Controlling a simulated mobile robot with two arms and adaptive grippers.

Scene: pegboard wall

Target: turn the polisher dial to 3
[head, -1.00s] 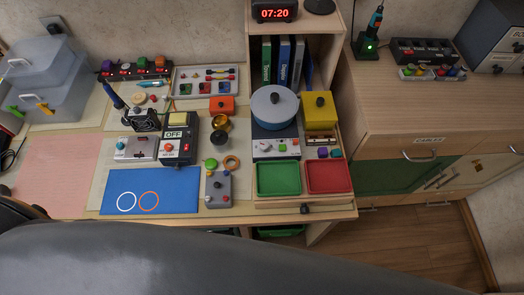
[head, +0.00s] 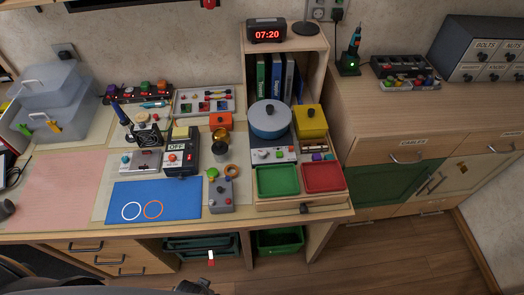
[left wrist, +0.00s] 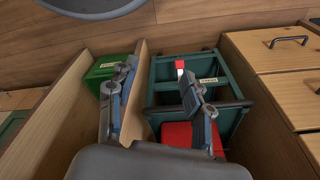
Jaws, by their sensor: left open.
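I cannot tell for sure which device is the polisher. A machine with a round blue-grey top (head: 269,121) and black knob stands at the right of the bench; its light front panel (head: 273,156) carries small controls, and any dial numbers are too small to read. A dark device marked OFF (head: 181,152) and a grey box with knobs (head: 221,196) stand left of it. My left gripper (left wrist: 157,72) shows in the left wrist view, open and empty, its fingers over the space below the bench, away from the devices. My right gripper is not seen.
Green bins (head: 280,241) sit under the bench, and drawers (head: 98,246) are at left. A blue mat (head: 178,200) and green and red trays (head: 323,177) line the front edge. Wood floor (head: 380,262) is clear at right.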

